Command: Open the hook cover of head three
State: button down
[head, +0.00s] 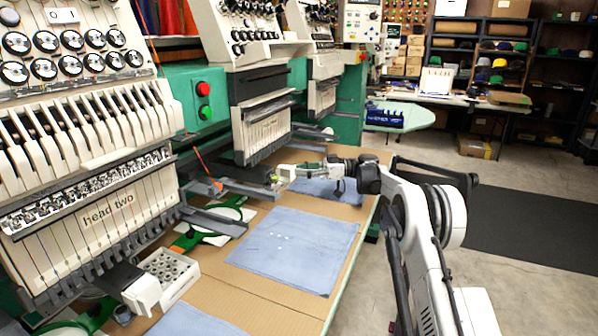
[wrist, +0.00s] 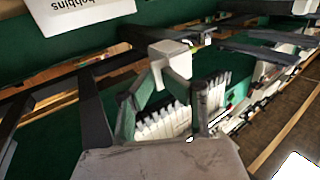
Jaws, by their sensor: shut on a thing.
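Head three (head: 264,135), the machine head beyond the one labelled "head two" (head: 107,213), stands behind my gripper (head: 279,178) in the head view. My gripper reaches in low from the right, at the front of the lower arm under that head. In the wrist view a small white block-shaped piece, seemingly the hook cover (wrist: 171,52), sits at the tips of my gripper (wrist: 170,82). The fingers are shut on it. In the head view the cover is too small and too covered by my gripper to make out. I cannot tell how far it is open.
Dark flat arms (head: 216,221) jut out over the tan table (head: 262,297). Blue cloths (head: 295,250) lie on the table, one with small white bits. A white tray of bobbins (head: 170,275) stands below head two. A label reading "bobbins" (wrist: 80,12) shows in the wrist view.

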jog(key=shift+a, duration=0.3)
jog(key=c, duration=2.1)
grip_release()
jog(key=shift+o, duration=0.9)
jog(key=shift+a, duration=0.2)
jog(key=shift+d, duration=0.2)
jog(key=d, duration=0.7)
jog(key=shift+d, duration=0.15)
jog(key=shift+c, duration=0.5)
